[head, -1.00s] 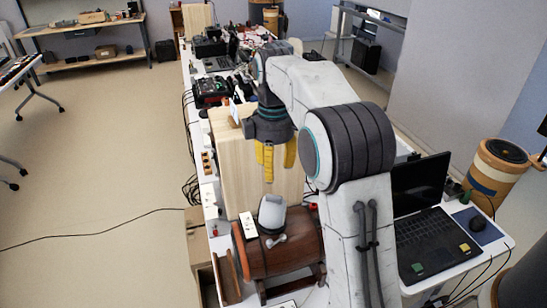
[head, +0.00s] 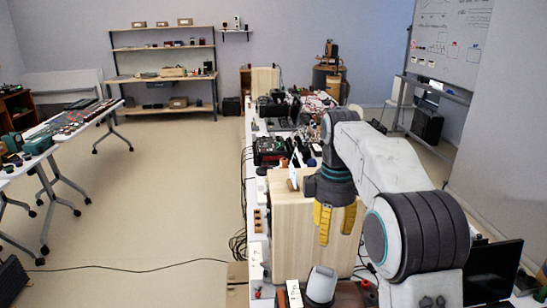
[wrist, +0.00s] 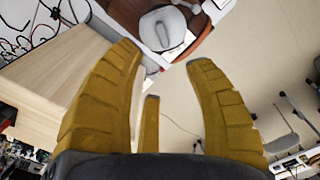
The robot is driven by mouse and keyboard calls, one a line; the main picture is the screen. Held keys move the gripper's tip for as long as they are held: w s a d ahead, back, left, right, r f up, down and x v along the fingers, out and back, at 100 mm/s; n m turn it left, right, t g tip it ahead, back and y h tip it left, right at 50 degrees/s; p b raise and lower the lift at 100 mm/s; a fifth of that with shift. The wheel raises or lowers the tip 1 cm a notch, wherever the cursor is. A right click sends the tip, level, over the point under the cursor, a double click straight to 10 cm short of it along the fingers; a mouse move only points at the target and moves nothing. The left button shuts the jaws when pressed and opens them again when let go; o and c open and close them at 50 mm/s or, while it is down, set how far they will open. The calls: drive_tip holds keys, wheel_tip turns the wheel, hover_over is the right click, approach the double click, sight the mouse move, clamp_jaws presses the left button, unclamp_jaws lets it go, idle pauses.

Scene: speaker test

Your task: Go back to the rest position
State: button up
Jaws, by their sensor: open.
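My gripper (head: 336,222) has yellow fingers and hangs pointing down in the head view, in front of a tall light-wood box (head: 292,225). In the wrist view my gripper (wrist: 165,62) has its fingers spread apart with nothing between them. The box also shows at the left of the wrist view (wrist: 50,75). A grey rounded device (head: 321,284) sits on a brown wooden body at the bottom of the head view. That device is beyond the fingertips in the wrist view (wrist: 163,28). My white arm reaches in from the lower right.
A long white table runs away from me, crowded with electronics such as a black and red device (head: 270,150). A black laptop screen (head: 493,272) stands at right. A whiteboard (head: 455,45) is behind. The floor at left is open, crossed by a cable, with another table beyond.

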drive_tip(key=f+m, duration=0.4)
drive_tip(key=m, duration=0.1)
drive_tip(key=w+f+m, duration=0.1)
drive_tip(key=f+m, duration=0.1)
drive_tip(key=m, duration=0.1)
drive_tip(key=shift+f+t, duration=0.4)
drive_tip(key=shift+m, duration=0.9)
drive_tip(key=s, duration=0.1)
drive_tip(key=s+f, duration=0.2)
drive_tip(key=s, duration=0.1)
drive_tip(key=s+r+t, duration=0.2)
drive_tip(key=s, duration=0.9)
drive_tip(key=s+r+m+t, duration=0.1)
drive_tip(key=s+r, duration=0.1)
drive_tip(key=s, duration=1)
drive_tip(key=shift+s+a+r+m+t, duration=0.25)
drive_tip(key=shift+s+r+m+t, duration=0.05)
drive_tip(key=shift+r+t, duration=0.1)
